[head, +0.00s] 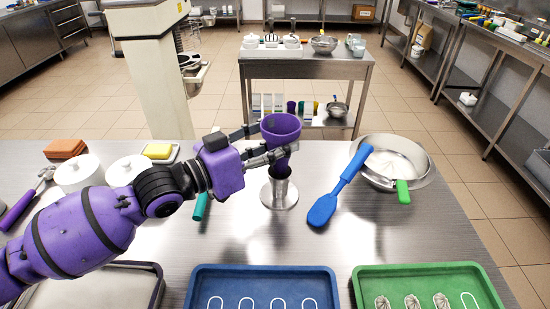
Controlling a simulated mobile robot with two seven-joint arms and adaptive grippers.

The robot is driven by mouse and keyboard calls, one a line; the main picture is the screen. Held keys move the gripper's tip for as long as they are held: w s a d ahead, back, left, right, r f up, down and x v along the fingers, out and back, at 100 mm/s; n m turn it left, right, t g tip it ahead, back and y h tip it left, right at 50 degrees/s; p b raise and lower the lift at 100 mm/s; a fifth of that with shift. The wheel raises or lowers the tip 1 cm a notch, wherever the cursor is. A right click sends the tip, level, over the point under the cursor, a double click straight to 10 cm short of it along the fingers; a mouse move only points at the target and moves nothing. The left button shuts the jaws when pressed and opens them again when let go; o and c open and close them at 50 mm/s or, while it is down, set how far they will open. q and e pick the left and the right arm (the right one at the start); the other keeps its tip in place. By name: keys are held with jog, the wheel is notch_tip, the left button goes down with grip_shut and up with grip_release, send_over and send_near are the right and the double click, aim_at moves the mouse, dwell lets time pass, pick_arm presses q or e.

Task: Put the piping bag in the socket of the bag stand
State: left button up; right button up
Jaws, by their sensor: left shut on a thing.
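The piping bag (281,126) is a purple cone with a wide open top, held upright. My left gripper (272,152) comes in from the left and is shut on the bag below its rim. The bag stand (279,192) is a silver metal cup on a round base, standing on the steel table directly below the bag in the picture. The bag's narrow lower end shows at the mouth of the socket. I cannot tell whether the tip is inside the socket or just above it. My right gripper is not in view.
A blue spatula (323,208) leans on a steel bowl (428,165) at the right. A blue tray (262,275) and a green tray (425,272) lie at the front. White pots (78,176), a yellow sponge (158,151) and a teal-handled tool (201,205) are at the left.

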pick_arm(q)
jog(key=shift+f, duration=1.85)
jog(key=shift+f, duration=0.1)
jog(key=shift+f, duration=0.15)
jog(key=o, duration=1.1)
jog(key=shift+r, duration=0.25)
jog(key=b+v, duration=0.1)
jog(key=v, duration=1.1)
